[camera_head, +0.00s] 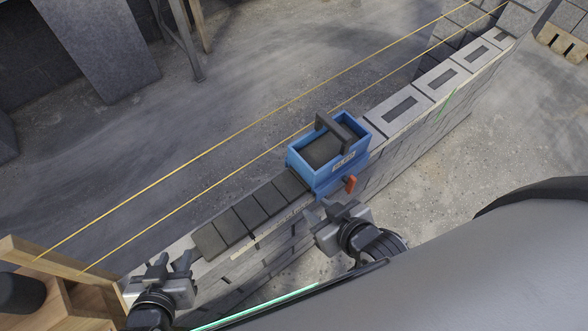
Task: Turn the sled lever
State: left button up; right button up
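The blue sled (329,170) is an open-topped box with a black handle bar (336,132) across it. It sits on top of the block wall. Its orange-red lever (349,184) sticks out low on the side facing me. My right gripper (318,208) is just below and left of the lever, apart from it. Its fingers look parted and empty. My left gripper (172,262) is at the lower left, beside the near end of the wall and far from the sled. Its fingers are apart with nothing between them.
The block wall (400,112) runs from lower left to upper right, with dark mortar strips (240,219) left of the sled. Two yellow strings (222,181) stretch along its far side. A wooden frame (62,292) stands lower left. The concrete floor (510,125) on the right is mostly clear.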

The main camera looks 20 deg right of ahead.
aim_at(350, 182)
jog(key=u, duration=0.75)
jog(key=k, duration=0.4)
jog(key=z, duration=1.7)
jog(key=i, duration=0.5)
jog(key=u, duration=0.85)
jog(key=k, duration=0.65)
jog(key=z, duration=0.95)
jog(key=i, duration=1)
